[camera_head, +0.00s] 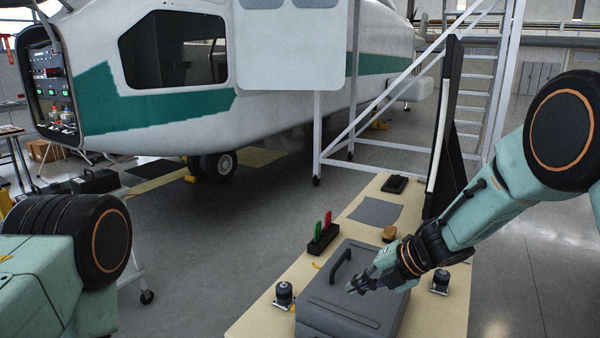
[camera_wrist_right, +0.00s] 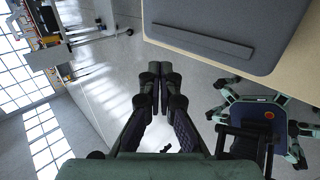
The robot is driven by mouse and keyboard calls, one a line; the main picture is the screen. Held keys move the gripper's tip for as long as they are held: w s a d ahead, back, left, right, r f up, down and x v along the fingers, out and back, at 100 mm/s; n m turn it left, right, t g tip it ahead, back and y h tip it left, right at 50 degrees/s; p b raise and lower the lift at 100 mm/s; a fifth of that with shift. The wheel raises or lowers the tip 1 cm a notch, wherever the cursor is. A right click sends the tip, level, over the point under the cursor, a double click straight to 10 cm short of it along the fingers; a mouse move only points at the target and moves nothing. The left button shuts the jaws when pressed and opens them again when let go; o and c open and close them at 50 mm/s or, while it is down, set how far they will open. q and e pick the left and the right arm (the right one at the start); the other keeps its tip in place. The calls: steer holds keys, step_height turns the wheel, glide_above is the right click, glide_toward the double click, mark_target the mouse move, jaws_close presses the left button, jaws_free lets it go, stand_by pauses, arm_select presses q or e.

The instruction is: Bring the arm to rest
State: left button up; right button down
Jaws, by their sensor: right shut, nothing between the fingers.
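My right arm (camera_head: 500,205) comes in from the right, bent, and reaches down toward the workbench. Its gripper (camera_head: 362,282) shows in front of the grey case's lid in the head view, with its fingers together and empty. In the right wrist view the gripper (camera_wrist_right: 160,72) points up the picture with its fingers closed, and bare floor shows behind them. The gap between gripper and case cannot be told. Part of my left arm (camera_head: 65,260) shows at the lower left. My left gripper is out of view.
The grey case (camera_head: 325,305) lies on the wooden workbench (camera_head: 248,322); its lid also shows in the wrist view (camera_wrist_right: 225,15). A black holder (camera_head: 323,238) with red and green pieces and dark knobs (camera_head: 284,292) stand close by.

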steer(key=s+d+f+m+t+h+b, duration=0.1)
steer(key=s+d+f+m+h+b, duration=0.1)
steer(key=s+f+m, duration=0.9)
steer(key=s+d+f+m+h+b, duration=0.25)
steer(key=s+f+m, duration=0.55)
steer(key=m, duration=0.5)
arm_select(q)
step_height(320, 180, down, 9)
steer(key=b, duration=0.4)
steer(key=shift+r, duration=0.2)
arm_select(e)
steer(key=s+d+f+m+g+h, duration=0.1)
steer(key=s+d+f+m, duration=0.1)
steer(key=s, duration=0.6)
steer(key=s+d+f+m+g+h, duration=0.1)
steer(key=s+f, duration=0.3)
steer(key=s, duration=0.4)
steer(key=s+d+f+m+g+h, duration=0.1)
steer(key=s+d+f+m+g, duration=0.2)
steer(key=s, duration=0.5)
steer(key=shift+f, duration=0.45)
arm_select(q)
steer(key=shift+s, duration=0.15)
arm_select(e)
steer(key=shift+s, duration=0.1)
